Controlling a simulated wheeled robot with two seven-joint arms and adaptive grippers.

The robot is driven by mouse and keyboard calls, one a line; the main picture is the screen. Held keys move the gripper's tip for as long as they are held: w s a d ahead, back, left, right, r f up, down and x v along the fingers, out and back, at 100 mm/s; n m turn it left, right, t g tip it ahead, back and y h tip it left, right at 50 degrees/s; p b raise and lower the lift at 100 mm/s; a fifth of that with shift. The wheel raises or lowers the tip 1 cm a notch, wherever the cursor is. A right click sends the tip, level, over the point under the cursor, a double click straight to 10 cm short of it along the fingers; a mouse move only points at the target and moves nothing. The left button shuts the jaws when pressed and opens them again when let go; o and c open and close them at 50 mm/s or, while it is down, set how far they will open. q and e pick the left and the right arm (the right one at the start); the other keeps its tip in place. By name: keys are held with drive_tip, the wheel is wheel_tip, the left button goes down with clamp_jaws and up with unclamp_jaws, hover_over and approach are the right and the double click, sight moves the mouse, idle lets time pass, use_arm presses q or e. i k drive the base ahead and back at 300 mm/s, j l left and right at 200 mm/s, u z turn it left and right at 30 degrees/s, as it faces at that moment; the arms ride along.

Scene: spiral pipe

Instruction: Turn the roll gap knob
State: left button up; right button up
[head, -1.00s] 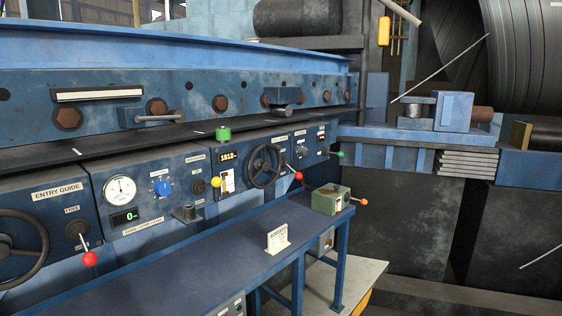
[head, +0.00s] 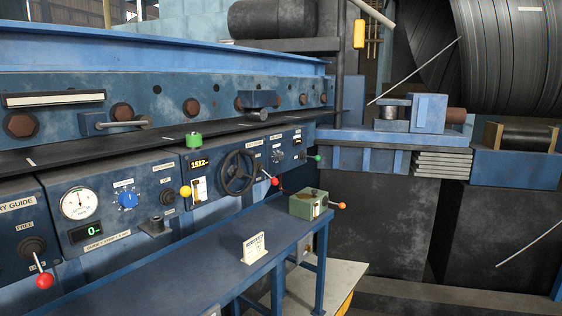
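A blue knob (head: 127,200) sits on the panel between a round white dial gauge (head: 78,203) and a dark lever switch. The label above it is too small to read. A second, smaller dark knob (head: 278,155) sits on the far right panel, and its label is also too small to read. I cannot tell which of them is the roll gap knob. Neither of my grippers is in the head view.
A black handwheel (head: 238,172) is on the middle panel, beside a 1512 display. Levers with red (head: 44,281) and yellow (head: 185,191) balls stick out. A blue bench (head: 190,262) in front holds a small sign (head: 254,248) and a green box (head: 308,204).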

sight(279, 156)
drive_tip(key=u, duration=0.35)
drive_tip(key=i+l+u, duration=0.15)
drive_tip(key=u, duration=0.15)
drive_tip(key=i+l+u, duration=0.1)
drive_tip(key=l+u, duration=0.2)
drive_tip(key=i+l+u, duration=0.1)
drive_tip(key=l+u, duration=0.5)
drive_tip(key=l, duration=0.15)
drive_tip(key=i, duration=0.05)
